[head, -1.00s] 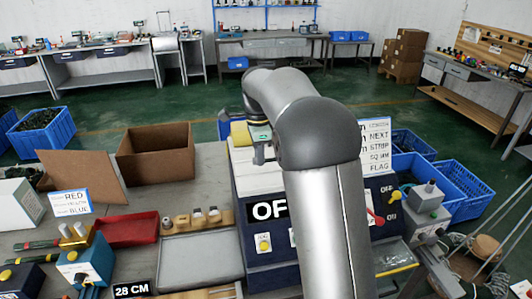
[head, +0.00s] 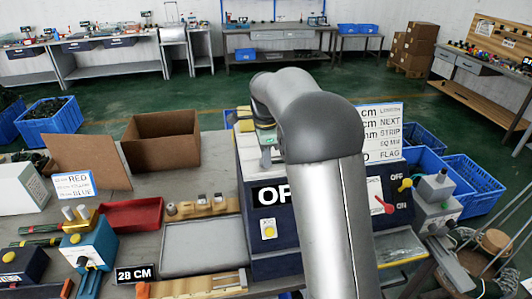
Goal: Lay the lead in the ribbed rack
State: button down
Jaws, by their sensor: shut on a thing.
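My gripper (head: 268,152) shows only in part, at the left side of my arm, over the upper part of the dark blue machine. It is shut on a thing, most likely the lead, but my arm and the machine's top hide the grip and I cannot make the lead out. A wooden rack (head: 222,207) with small metal pieces lies behind the grey tray. Another long wooden piece (head: 205,287) lies at the front edge. I cannot tell which of them, if either, is the ribbed rack.
The blue machine (head: 246,213) with a partly hidden sign and switches stands under my arm. A grey tray (head: 203,262), red tray (head: 150,201), cardboard box (head: 160,150) and blue device (head: 88,245) crowd the bench left. Blue crates (head: 470,180) stand at right.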

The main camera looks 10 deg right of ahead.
jog(key=c, duration=1.3)
grip_release()
jog(key=shift+o, duration=0.2)
notch_tip(320, 180, up, 17)
jog(key=s+f+n, duration=0.6)
jog(key=s, duration=0.5)
jog(key=s+f+n, duration=0.6)
jog(key=s+f, duration=0.1)
jog(key=s, duration=0.5)
jog(key=s+f+n+t, duration=0.1)
jog(key=s+f+n, duration=0.5)
jog(key=s, duration=0.5)
jog(key=shift+s+f, duration=0.25)
jog(key=shift+f, duration=0.35)
